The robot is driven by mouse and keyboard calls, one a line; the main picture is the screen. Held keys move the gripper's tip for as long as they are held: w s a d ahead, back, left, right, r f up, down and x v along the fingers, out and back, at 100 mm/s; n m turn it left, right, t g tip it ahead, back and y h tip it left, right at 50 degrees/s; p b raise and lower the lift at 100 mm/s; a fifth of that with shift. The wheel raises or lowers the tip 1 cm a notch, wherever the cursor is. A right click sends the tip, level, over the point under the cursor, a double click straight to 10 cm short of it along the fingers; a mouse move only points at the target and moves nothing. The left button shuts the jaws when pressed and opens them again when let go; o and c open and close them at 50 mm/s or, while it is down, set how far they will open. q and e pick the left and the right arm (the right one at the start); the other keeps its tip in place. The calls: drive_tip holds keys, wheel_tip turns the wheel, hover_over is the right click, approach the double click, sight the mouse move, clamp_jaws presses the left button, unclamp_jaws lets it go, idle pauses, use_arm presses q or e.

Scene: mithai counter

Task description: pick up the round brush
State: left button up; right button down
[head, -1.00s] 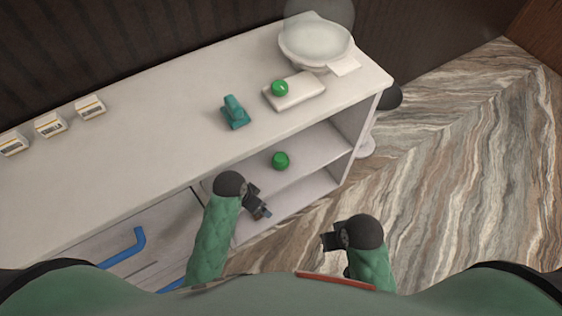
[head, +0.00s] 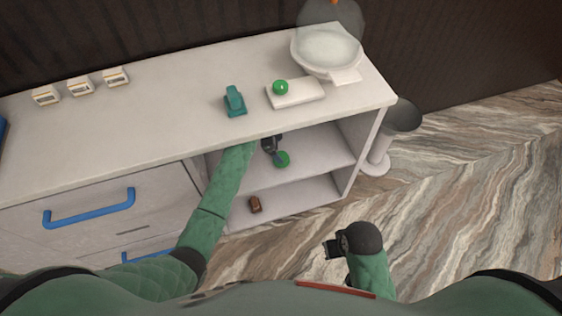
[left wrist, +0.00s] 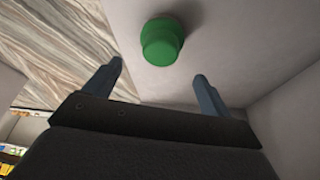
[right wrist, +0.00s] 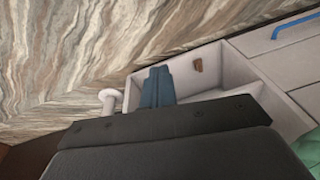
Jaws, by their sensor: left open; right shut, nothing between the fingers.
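A round green object (head: 282,159), which looks like the round brush, stands on the upper shelf inside the open part of the counter. In the left wrist view it shows as a green knob-like shape (left wrist: 162,42), beyond and between the fingertips, not touching them. My left gripper (head: 274,150) is open and reaches into the shelf bay right beside it, partly covering it in the head view. My right gripper (head: 333,248) is shut and empty, held low in front of the counter over the floor.
On the counter top (head: 180,112) are a teal object (head: 234,101), a white block (head: 298,94) with a green knob (head: 280,87), a white bowl-shaped scale (head: 326,52) and small boxes (head: 81,86). A brown object (head: 255,204) lies on the lower shelf. Blue-handled drawers (head: 90,208) are at left.

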sight(282, 157)
use_arm(q)
drive_tip(key=shift+w+d+f, duration=0.15)
drive_tip(key=shift+w+f, duration=0.05)
drive_tip(key=shift+f, duration=0.1)
drive_tip(key=shift+x, duration=1.1)
drive_tip(key=f, duration=0.1)
drive_tip(key=f+p, duration=0.2)
drive_tip(key=f, duration=0.1)
drive_tip(key=shift+s+d+f, duration=0.15)
drive_tip(key=shift+s+d, duration=0.1)
drive_tip(key=shift+d+f, duration=0.1)
drive_tip(key=shift+f, duration=0.3)
drive_tip(key=c, duration=1.1)
use_arm(e)
wheel_tip(282, 157, down, 8)
drive_tip(key=w, duration=0.1)
drive_tip(key=shift+f, duration=0.15)
